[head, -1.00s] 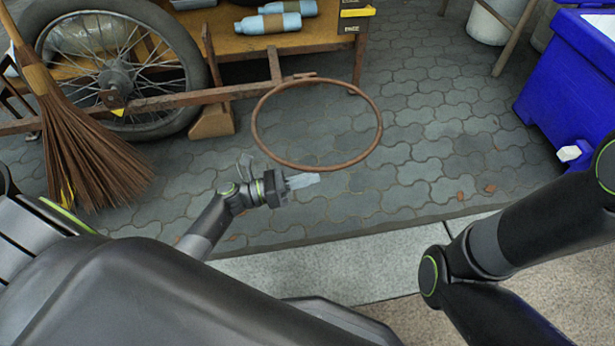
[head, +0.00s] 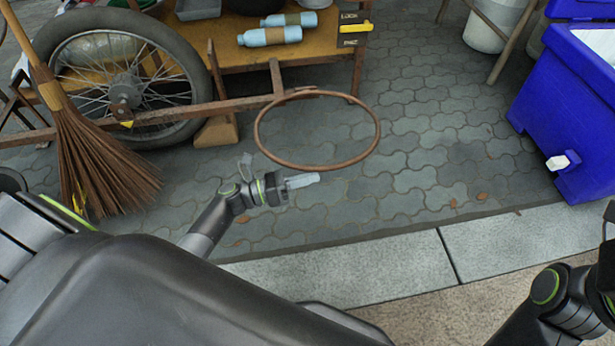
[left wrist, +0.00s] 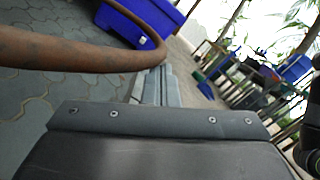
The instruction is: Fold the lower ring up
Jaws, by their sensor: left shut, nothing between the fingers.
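A thin rust-brown ring (head: 378,133) sticks out toward me from the cart's wooden bar, joined to it at its far left side. In the left wrist view the ring (left wrist: 65,52) passes close across the left and curves away behind my fingertips. My left gripper (head: 303,180) is shut and empty, just below the ring's near edge in the head view. In the left wrist view its fingers (left wrist: 158,86) appear just under the ring; I cannot tell whether they touch it. My right arm shows at the lower right, but its gripper is out of view.
A wooden cart (head: 225,50) with a spoked wheel (head: 125,85) and bottles (head: 270,36) stands at the back. A straw broom (head: 95,160) leans at the left. A blue bin (head: 570,110) stands at the right. The paving (head: 430,170) between is clear.

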